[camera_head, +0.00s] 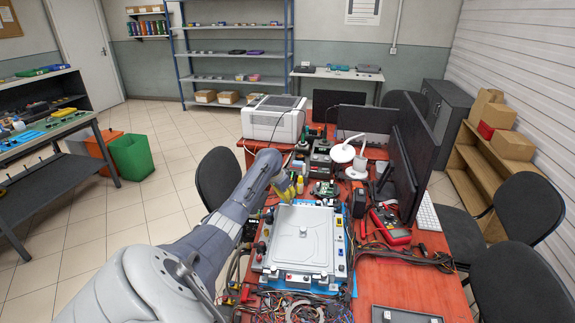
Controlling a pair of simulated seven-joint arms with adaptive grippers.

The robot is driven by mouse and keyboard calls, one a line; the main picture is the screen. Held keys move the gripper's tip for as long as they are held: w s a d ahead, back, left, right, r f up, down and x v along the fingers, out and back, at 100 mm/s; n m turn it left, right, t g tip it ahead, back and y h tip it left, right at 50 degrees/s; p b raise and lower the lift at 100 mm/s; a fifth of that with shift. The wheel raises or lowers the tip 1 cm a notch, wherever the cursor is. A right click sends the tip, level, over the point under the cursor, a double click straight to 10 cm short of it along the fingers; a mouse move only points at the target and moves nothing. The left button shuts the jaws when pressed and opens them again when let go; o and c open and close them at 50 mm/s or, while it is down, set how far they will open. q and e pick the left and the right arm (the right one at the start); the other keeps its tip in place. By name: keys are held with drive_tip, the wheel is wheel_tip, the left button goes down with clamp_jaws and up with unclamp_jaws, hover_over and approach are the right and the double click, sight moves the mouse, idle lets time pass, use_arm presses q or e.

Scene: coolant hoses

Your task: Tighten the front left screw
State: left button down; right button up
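A silver-grey flat housing (303,238) lies on a blue mat on the red workbench, with small dark fittings along its left, right and front edges. The front left screw is too small to tell apart from these fittings. My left arm reaches in from the lower left over the bench. My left gripper (284,187) is just beyond the housing's far left corner, pointing down. Yellow parts show at and beside it, and its fingers are too small to tell open from shut. My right gripper is not in view.
Loose cables and small parts (300,308) crowd the housing's front. A red multimeter (390,225) and monitors (412,160) stand to the right; a white lamp (343,153) and a printer (273,118) stand behind. The red bench top (400,278) is partly bare at front right.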

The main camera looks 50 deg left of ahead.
use_arm(q)
drive_tip(key=m+h, duration=0.1)
drive_tip(key=m, duration=0.2)
drive_tip(key=shift+m, duration=0.3)
drive_tip(key=shift+m+g+h, duration=0.4)
drive_tip(key=shift+m+h, duration=0.3)
drive_tip(key=shift+m, duration=0.7)
drive_tip(key=shift+f, duration=0.1)
drive_tip(key=c, duration=1.3)
unclamp_jaws()
drive_tip(key=shift+a, duration=0.1)
drive_tip(key=v, duration=1.2)
drive_tip(key=shift+w, duration=0.1)
